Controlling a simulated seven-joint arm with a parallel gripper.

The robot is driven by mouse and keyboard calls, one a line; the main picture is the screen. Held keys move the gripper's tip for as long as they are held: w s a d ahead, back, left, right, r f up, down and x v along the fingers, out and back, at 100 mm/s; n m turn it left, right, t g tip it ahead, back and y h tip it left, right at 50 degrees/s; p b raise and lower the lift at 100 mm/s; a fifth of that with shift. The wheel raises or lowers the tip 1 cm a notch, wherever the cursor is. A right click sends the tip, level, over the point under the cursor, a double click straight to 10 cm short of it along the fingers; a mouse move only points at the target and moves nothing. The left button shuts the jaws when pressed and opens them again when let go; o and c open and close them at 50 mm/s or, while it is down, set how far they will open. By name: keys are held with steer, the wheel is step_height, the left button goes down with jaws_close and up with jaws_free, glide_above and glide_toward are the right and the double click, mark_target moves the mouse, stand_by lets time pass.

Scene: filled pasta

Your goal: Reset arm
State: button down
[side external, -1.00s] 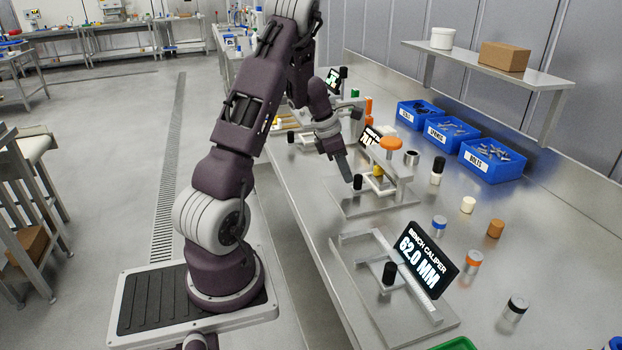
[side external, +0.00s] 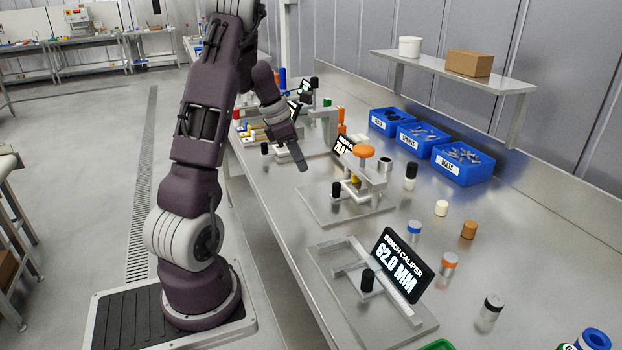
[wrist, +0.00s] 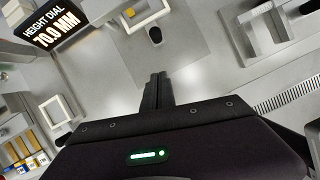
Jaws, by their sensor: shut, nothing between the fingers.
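My gripper (side external: 302,164) is shut and empty. In the side external view it hangs in the air above the near edge of the bench, to the left of the height dial stand (side external: 366,202) with its orange knob. In the wrist view my gripper (wrist: 158,78) shows its two dark fingers together, pointing toward a black-topped post (wrist: 155,35) on the height dial's plate. The fingers look apart from the post. The height dial screen (wrist: 50,22) reads 70.0 MM.
The bench caliper (side external: 404,265) reads 62.0 MM at the front of the bench (side external: 545,235). Several small cylinders, such as a brown one (side external: 469,229), stand to the right. Blue bins (side external: 463,162) line the back under a shelf (side external: 455,74).

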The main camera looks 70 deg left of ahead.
steer(key=d+r+m+h, duration=0.1)
steer(key=d+r+m, duration=0.55)
steer(key=d, duration=0.45)
steer(key=d+r+m, duration=0.6)
steer(key=d+m, duration=0.2)
steer(key=d, duration=0.3)
steer(key=s+d+m+t+y, duration=0.1)
steer(key=s+d+m+y, duration=0.1)
steer(key=s+d+m, duration=1)
steer(key=s+m, duration=0.2)
steer(key=m, duration=0.4)
steer(key=shift+d+m, duration=0.25)
steer(key=shift+m, duration=0.1)
